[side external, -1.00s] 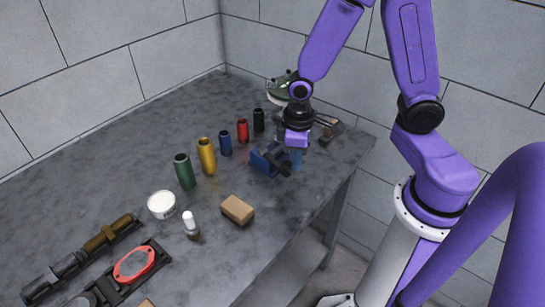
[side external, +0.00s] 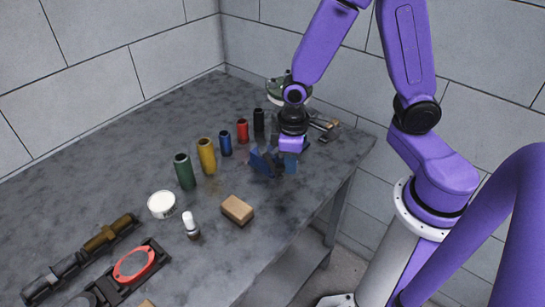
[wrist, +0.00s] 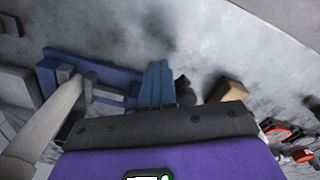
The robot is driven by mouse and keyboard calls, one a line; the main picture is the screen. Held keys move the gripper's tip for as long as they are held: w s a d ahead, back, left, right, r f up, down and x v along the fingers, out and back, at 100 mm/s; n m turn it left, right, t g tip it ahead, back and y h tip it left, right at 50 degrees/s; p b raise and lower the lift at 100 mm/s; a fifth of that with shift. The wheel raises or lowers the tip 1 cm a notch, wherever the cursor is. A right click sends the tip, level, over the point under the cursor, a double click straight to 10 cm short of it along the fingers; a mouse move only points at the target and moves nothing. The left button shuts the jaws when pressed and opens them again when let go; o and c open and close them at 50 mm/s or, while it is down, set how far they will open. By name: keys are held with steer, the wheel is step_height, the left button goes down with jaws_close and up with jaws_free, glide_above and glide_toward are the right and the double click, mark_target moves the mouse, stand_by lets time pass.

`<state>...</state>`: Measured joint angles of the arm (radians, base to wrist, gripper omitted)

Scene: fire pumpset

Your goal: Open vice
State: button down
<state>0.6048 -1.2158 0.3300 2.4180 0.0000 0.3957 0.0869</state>
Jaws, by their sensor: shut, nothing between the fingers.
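The blue vice (side external: 262,163) stands near the right end of the grey table, close to the front edge. In the wrist view its blue body (wrist: 95,68) lies at upper left, with a separate upright blue block (wrist: 157,86) to its right. My gripper (side external: 290,160) points down right at the vice and covers part of it. It is shut and holds nothing. Its fingertips are hard to make out, so I cannot tell whether they touch the vice. A pale grey bar (wrist: 45,125) crosses the wrist view at left; I cannot tell what it is.
A row of coloured cylinders, including green (side external: 185,172), yellow (side external: 207,156) and red (side external: 242,131), stands left of the vice. A tan block (side external: 237,209) lies towards the front. Metal tools (side external: 325,125) lie behind right. The table's front edge is close.

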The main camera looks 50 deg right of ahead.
steer(key=shift+w+a, duration=0.1)
steer(key=shift+a, duration=0.15)
steer(key=shift+w+a, duration=0.2)
steer(key=shift+a, duration=0.7)
steer(key=shift+w+a, duration=0.5)
steer(key=shift+a, duration=0.5)
steer(key=shift+w+a, duration=0.6)
steer(key=shift+a, duration=0.15)
